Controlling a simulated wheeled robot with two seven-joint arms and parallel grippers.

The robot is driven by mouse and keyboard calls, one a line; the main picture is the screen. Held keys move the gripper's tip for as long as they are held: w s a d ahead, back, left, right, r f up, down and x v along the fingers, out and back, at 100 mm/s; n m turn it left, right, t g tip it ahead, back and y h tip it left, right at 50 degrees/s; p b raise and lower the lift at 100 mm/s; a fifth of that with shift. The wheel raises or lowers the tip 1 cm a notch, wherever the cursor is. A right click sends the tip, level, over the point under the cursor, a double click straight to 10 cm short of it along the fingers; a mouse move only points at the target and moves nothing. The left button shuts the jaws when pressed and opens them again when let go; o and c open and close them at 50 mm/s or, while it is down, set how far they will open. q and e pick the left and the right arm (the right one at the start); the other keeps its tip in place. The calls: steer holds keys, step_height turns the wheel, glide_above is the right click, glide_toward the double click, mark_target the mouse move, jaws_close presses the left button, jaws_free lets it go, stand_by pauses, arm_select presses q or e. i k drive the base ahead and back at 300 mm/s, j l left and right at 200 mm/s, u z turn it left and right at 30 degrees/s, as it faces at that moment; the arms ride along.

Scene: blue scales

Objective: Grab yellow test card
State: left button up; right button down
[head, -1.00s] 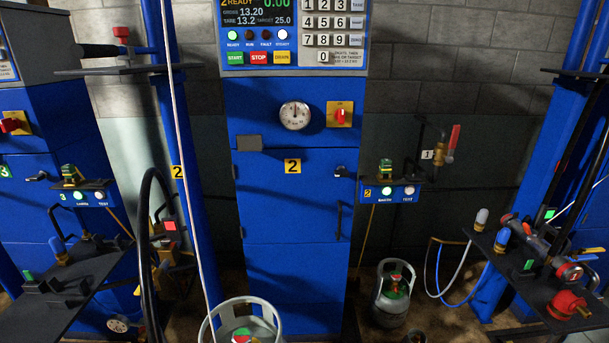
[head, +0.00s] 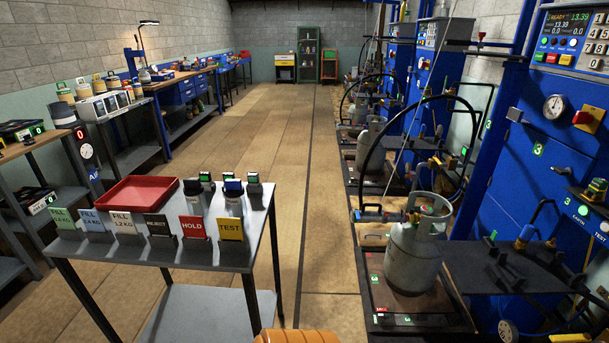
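The yellow test card (head: 231,228) reads TEST and stands upright at the right end of a row of cards along the front edge of a small grey table (head: 150,252). To its left stand the red HOLD card (head: 193,228), the black REJECT card (head: 158,227), and white, blue and green FILL cards (head: 95,221). Neither of my grippers shows in the head view.
A red tray (head: 138,195) and several dark stamp-like items (head: 233,190) sit on the table behind the cards. A grey gas cylinder (head: 410,255) stands on a scale platform to the right. Bare floor (head: 310,215) lies between. An orange object (head: 297,337) shows at the bottom edge.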

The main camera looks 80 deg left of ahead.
mark_target(230, 227)
steer(key=u, duration=3.1)
